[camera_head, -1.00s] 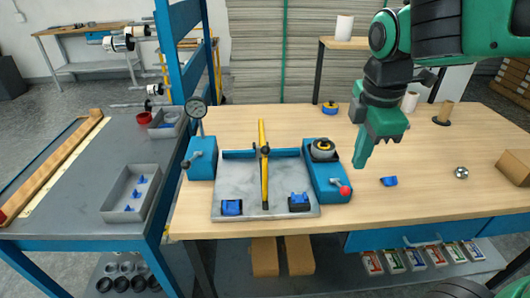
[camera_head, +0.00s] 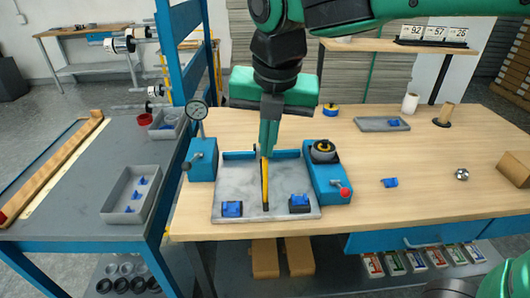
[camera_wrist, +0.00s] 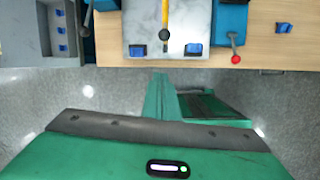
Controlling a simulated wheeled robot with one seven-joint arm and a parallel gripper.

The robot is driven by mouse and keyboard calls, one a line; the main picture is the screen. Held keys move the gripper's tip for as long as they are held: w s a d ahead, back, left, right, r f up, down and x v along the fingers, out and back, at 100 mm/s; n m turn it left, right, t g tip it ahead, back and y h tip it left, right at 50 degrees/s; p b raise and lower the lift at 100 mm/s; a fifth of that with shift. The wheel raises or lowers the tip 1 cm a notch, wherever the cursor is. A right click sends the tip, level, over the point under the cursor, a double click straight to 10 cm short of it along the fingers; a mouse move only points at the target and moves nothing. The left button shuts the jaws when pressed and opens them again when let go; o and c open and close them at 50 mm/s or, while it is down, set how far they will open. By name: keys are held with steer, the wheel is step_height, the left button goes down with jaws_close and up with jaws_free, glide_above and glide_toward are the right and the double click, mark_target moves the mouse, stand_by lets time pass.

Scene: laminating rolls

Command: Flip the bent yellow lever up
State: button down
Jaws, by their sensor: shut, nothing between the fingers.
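The yellow lever (camera_head: 265,183) stands over the grey plate of the blue-framed fixture (camera_head: 235,190) on the wooden bench. Its lower part shows; its upper part is hidden behind my gripper in the head view. My gripper (camera_head: 268,152) is shut and empty, pointing down over the back of the plate, in line with the lever. I cannot tell whether the fingertips touch it. The green fingers also show in the wrist view (camera_wrist: 160,85).
A blue block with a red-knobbed handle (camera_head: 326,178) stands right. Blue clips (camera_head: 232,208) sit on the plate's front edge.

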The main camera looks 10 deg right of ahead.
steer(key=d+x, duration=0.1)
steer(key=x, duration=0.9)
steer(key=shift+w+r, duration=0.55)
steer(key=shift+w, duration=0.3)
steer(key=shift+w+r, duration=0.55)
steer(key=shift+w, duration=0.25)
steer(key=shift+w+r, duration=0.1)
